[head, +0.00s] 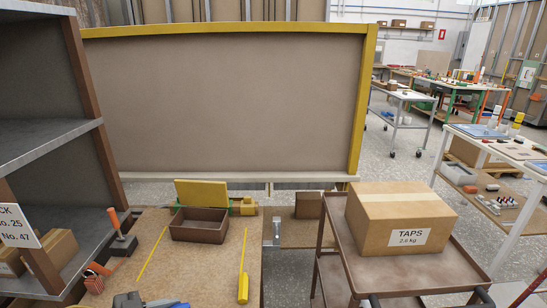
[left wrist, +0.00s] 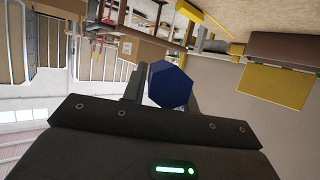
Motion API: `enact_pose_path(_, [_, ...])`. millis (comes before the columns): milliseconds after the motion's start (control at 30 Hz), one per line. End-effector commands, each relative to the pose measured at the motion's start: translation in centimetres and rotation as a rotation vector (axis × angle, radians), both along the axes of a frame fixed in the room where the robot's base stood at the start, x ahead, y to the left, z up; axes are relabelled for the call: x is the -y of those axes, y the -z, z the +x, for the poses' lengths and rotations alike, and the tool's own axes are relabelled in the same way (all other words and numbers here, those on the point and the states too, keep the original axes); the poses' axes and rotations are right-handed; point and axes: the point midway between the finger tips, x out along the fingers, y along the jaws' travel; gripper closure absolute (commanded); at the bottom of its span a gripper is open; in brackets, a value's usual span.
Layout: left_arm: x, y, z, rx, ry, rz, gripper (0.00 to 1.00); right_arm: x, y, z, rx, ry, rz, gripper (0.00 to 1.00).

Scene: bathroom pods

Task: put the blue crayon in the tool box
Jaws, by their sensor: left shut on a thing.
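The tool box (head: 198,233) is an open brown box with a yellow lid raised behind it, on the brown worktop in the head view. In the left wrist view, a brown shape (left wrist: 285,47) with a yellow panel (left wrist: 280,84) at upper right looks like it. My left gripper (left wrist: 170,88) is shut on the blue crayon (left wrist: 169,86), whose dark blue six-sided end shows between the fingers. The gripper is apart from the box. In the head view only small grey and blue shapes show at the bottom edge, partly cut off. My right gripper is in neither view.
A yellow tool (head: 243,287) and a thin yellow strip (head: 151,254) lie on the worktop (head: 215,268). An orange-handled tool (head: 121,237) stands at left beside grey shelves. A cardboard box (head: 400,218) sits on a brown trolley at right. The worktop in front of the tool box is mostly free.

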Motion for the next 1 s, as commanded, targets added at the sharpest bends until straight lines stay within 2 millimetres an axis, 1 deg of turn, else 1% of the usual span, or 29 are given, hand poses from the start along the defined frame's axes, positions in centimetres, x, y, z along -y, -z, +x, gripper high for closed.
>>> enact_pose_path(33, [0.2,-0.9,0.6,0.007,0.004,0.001,0.94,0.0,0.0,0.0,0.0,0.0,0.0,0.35])
enact_pose_path(100, [0.4,-1.6,1.1,0.005,0.006,0.002,0.94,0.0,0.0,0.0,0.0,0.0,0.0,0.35])
enact_pose_path(233, [0.5,-2.6,1.7,0.003,0.006,0.002,0.94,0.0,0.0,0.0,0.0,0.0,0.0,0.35])
enact_pose_path(633, [0.5,-2.8,1.9,-0.002,0.003,0.0,0.94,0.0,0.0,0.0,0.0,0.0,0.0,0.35])
enact_pose_path(767, [0.4,-2.2,1.5,-0.004,0.003,0.0,0.94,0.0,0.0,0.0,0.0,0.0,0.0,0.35])
enact_pose_path(900, [0.1,-0.3,0.3,-0.009,-0.003,-0.002,0.94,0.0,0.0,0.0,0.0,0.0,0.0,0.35])
enact_pose_path(1000, [-0.5,1.3,-0.7,-0.01,-0.025,-0.001,0.94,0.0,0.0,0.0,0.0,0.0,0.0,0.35])
